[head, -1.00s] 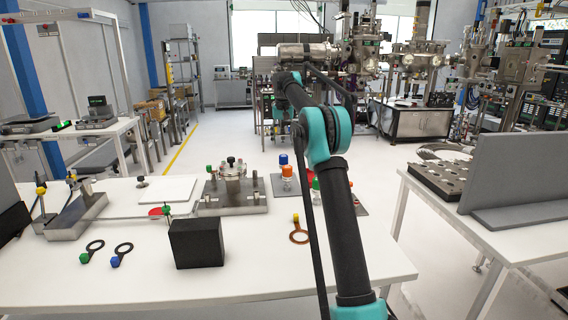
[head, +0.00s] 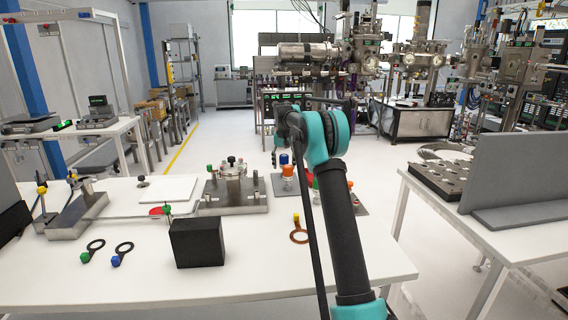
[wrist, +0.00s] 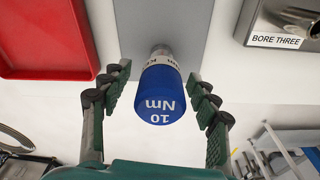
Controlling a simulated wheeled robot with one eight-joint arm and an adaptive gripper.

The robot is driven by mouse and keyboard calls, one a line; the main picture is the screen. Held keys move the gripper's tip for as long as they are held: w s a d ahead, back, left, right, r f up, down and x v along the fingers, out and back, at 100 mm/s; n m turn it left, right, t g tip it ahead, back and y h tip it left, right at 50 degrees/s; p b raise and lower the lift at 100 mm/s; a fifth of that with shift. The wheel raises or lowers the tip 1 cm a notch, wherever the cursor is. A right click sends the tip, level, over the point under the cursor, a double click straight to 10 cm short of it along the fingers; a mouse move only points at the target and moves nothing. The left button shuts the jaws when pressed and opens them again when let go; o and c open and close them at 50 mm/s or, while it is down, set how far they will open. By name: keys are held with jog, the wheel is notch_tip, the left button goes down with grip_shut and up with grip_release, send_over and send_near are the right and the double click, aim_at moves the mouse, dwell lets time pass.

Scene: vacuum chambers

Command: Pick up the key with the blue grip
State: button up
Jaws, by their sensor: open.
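The key with the blue grip (wrist: 162,98) fills the middle of the wrist view. Its rounded blue grip is marked "10 Nm", and a short metallic part shows beyond it. In the head view its blue top (head: 283,159) shows among colored grips on the grey mat (head: 348,201). My gripper (wrist: 160,80) is open, with one green-padded finger on each side of the blue grip. Gaps show between the fingers and the grip.
An orange-gripped key (head: 288,171) stands close by. A red tray (wrist: 45,38) and a metal block labelled "BORE THREE" (wrist: 277,39) flank the wrist view. A metal fixture (head: 233,191) and black block (head: 197,242) stand left on the white table (head: 150,285). The table's front is mostly clear.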

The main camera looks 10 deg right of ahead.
jog(key=shift+c, duration=0.6)
jog(key=c, duration=1.2)
